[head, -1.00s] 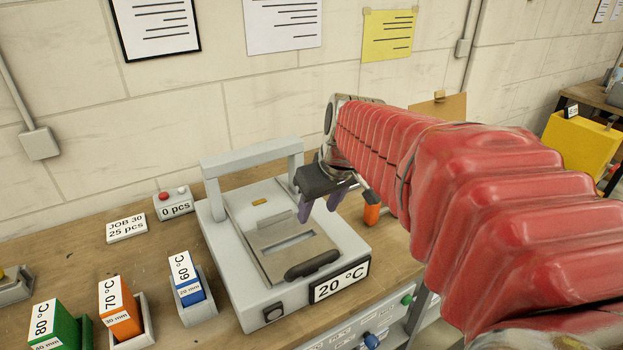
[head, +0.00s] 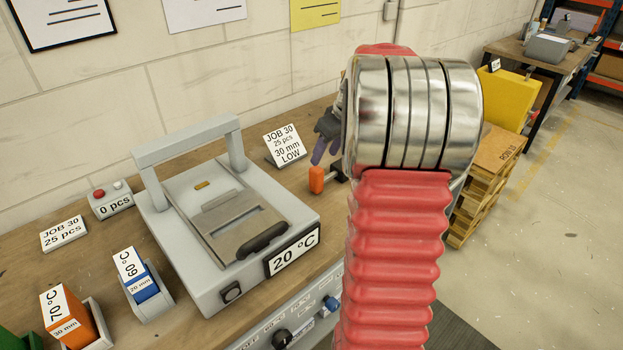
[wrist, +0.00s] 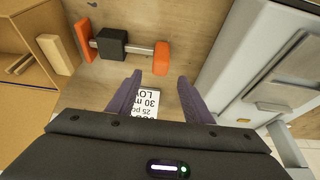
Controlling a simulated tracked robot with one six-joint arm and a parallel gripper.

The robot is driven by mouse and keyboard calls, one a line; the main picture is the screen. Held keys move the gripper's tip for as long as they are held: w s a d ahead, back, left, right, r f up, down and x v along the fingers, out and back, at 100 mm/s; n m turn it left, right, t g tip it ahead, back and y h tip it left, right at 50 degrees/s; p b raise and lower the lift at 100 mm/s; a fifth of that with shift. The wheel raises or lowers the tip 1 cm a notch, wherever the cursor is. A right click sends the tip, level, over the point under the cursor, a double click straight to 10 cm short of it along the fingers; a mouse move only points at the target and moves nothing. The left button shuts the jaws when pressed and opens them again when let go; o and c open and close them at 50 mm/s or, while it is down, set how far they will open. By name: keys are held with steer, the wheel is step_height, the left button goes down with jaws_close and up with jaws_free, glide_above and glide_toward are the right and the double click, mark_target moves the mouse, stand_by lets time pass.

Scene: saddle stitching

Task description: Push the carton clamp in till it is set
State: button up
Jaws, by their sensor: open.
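The carton clamp is a metal rod through a black block (wrist: 112,46), with an orange knob (wrist: 162,57) at one end and an orange pad (wrist: 82,42) at the other. It lies at the top of the wrist view. The gripper (head: 325,145) is partly hidden behind my arm in the head view.
A tan block (wrist: 62,54) and an open cardboard carton (wrist: 22,98) are beyond the clamp's pad. The grey sealing machine (head: 160,215), reading 20 °C, stands left of the knob. A JOB 30 card (head: 284,144) stands behind it. Stacked pallets (head: 480,185) are right of the bench.

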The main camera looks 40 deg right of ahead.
mark_target(313, 178)
steer(key=x, duration=1.4)
steer(key=shift+r, duration=0.1)
steer(key=shift+c, duration=0.4)
jaws_close()
